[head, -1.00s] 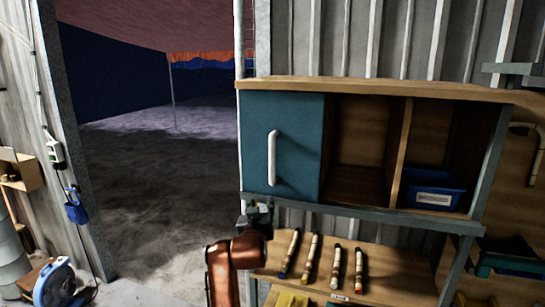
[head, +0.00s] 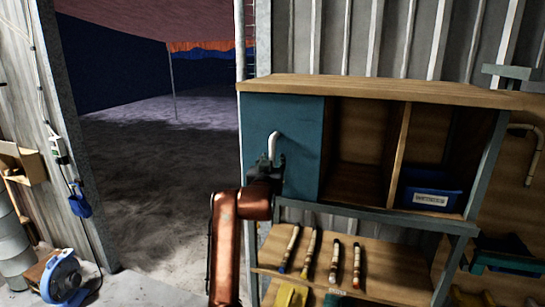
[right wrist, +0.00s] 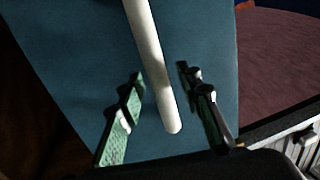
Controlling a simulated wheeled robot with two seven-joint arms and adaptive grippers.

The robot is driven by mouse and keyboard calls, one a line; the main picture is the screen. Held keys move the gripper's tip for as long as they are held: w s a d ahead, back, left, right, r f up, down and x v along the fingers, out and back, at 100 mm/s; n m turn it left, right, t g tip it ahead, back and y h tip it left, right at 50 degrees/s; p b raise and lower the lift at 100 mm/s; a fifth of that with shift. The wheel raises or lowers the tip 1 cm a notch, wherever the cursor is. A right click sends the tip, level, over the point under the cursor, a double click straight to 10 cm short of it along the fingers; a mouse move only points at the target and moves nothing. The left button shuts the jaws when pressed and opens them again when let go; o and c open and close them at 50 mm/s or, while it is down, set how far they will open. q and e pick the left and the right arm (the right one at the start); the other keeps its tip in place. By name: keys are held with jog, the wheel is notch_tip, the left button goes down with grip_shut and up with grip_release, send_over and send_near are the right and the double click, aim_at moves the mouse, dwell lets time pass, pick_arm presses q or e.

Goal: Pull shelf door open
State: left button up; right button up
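The shelf door (head: 298,125) is a teal panel at the left of the wooden shelf (head: 370,87). It covers the left compartment. Its white vertical bar handle (head: 273,146) shows only at the top in the head view, with my right gripper (head: 274,162) in front of its lower part. In the right wrist view the handle (right wrist: 151,60) runs down between the two green-padded fingers of my right gripper (right wrist: 164,108). The fingers are apart, with a gap on each side of the handle. My left gripper is not in view.
The middle shelf compartment is empty, and a blue bin (head: 432,191) stands in the right one. Several handled tools (head: 311,250) lie on the lower shelf. A blue fan (head: 62,278) stands at the lower left. The doorway floor (head: 150,165) is clear.

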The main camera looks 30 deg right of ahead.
jog(key=shift+w+d, duration=0.15)
jog(key=shift+w, duration=0.05)
grip_shut()
dwell(0.3)
dwell(0.3)
